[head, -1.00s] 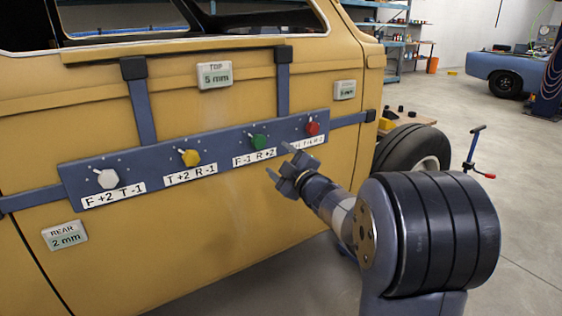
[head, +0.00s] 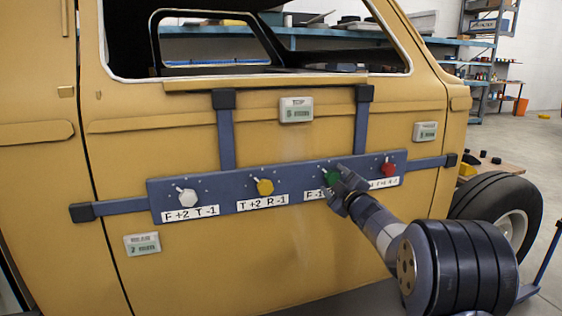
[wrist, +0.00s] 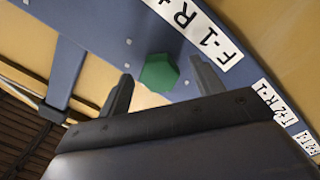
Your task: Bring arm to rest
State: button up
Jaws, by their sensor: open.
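My gripper (head: 337,182) is in front of the blue panel (head: 222,198) on the yellow door, close to the green knob (head: 331,177). In the wrist view its two fingers (wrist: 157,87) are apart, and the green knob (wrist: 158,72) appears between and beyond them. Nothing is held. Whether the fingers touch the knob or panel cannot be told. The arm reaches in from the lower right and partly covers the label under the green knob.
White (head: 188,196), yellow (head: 265,187) and red (head: 388,169) knobs sit on the same panel. Small displays (head: 296,110) are fixed on the door. A loose wheel (head: 497,215) stands at the right. Blue shelving (head: 488,40) is behind.

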dwell(0.5)
jog(key=v, duration=1)
jog(key=x, duration=1)
jog(key=shift+w+a+r+m+p, duration=0.1)
jog(key=shift+w+r+m+p, duration=0.15)
jog(key=shift+m+p, duration=0.25)
jog(key=shift+s+m+p, duration=0.2)
jog(key=shift+m+p, duration=0.8)
jog(key=m+p, duration=0.6)
jog(key=s+d+m+h, duration=0.1)
jog(key=s+d+h, duration=0.1)
jog(key=s, duration=1.2)
jog(key=shift+d+f+g+b, duration=0.2)
jog(key=shift+d+g+b, duration=0.1)
jog(key=shift+d+g, duration=0.15)
